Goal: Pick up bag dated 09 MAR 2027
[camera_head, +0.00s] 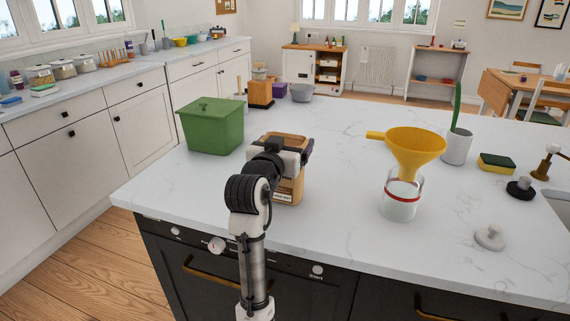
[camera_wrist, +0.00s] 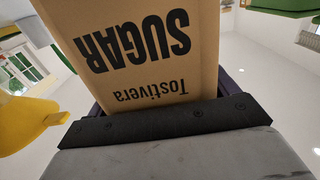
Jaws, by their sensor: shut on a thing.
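A brown paper bag (camera_head: 290,188) is at the island counter's front left, upright, partly hidden behind my arm in the head view. In the wrist view the bag (camera_wrist: 145,50) fills the upper middle, with "Tostivera SUGAR" printed upside down. My gripper (camera_head: 283,148) is shut on the bag's upper part; its dark jaw (camera_wrist: 170,122) lies across the bag in the wrist view. A small pale label shows low on the bag in the head view, but its date is too small to read. I cannot tell whether the bag's base touches the counter.
A green lidded bin (camera_head: 212,128) stands close at the bag's back left. A yellow funnel (camera_head: 413,150) sits in a clear jar (camera_head: 400,203) to the right. A white pot (camera_head: 457,147), a sponge (camera_head: 496,162) and a pale knob-topped lid (camera_head: 490,237) are farther right. The counter's middle is clear.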

